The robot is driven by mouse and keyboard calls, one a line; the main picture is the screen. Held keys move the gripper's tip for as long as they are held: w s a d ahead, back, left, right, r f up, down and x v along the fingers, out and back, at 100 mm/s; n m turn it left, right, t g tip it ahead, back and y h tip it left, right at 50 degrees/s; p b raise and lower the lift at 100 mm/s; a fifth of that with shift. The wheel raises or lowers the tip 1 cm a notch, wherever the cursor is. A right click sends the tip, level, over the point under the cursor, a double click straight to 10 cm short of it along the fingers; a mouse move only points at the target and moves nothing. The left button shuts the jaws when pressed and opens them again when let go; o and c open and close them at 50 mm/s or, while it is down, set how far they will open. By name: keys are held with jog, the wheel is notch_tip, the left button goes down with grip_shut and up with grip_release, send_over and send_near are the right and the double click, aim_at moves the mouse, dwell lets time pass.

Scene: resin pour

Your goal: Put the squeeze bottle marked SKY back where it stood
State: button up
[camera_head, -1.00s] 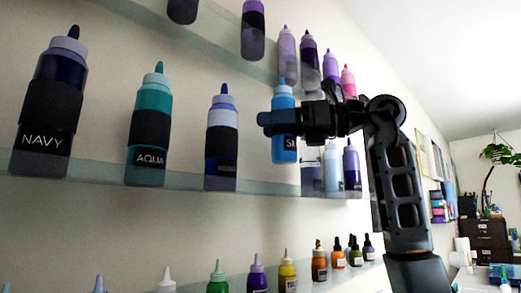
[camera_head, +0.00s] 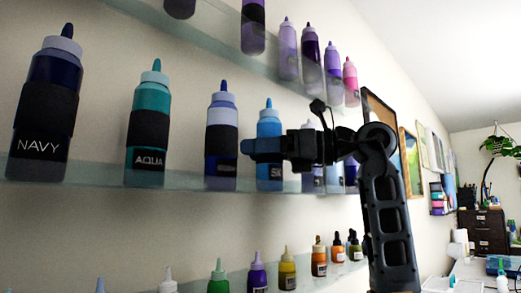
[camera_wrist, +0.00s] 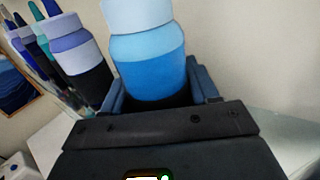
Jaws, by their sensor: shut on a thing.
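The blue SKY bottle (camera_head: 268,124), with a pale cap and blue tip, is upright in the head view, its label partly showing as "SK". My gripper (camera_head: 262,147) is shut around its middle, and the wrist view shows the bottle (camera_wrist: 148,66) between both fingers. The bottle's base is level with the middle glass shelf (camera_head: 100,178), just right of a dark blue bottle with a lilac cap (camera_head: 222,117). I cannot tell whether the base touches the shelf.
The AQUA bottle (camera_head: 151,98) and NAVY bottle (camera_head: 52,72) stand farther left on the same shelf. More bottles stand close to the right, partly behind my gripper. An upper shelf (camera_head: 185,38) of purple bottles and a lower shelf (camera_head: 330,272) of small bottles run along the wall.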

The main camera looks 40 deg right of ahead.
jog(key=shift+f, duration=0.15)
jog(key=o, duration=0.8)
jog(key=shift+c, duration=0.2)
jog(key=b+v, duration=0.3)
jog(key=v, duration=0.9)
jog(key=shift+b, duration=0.35)
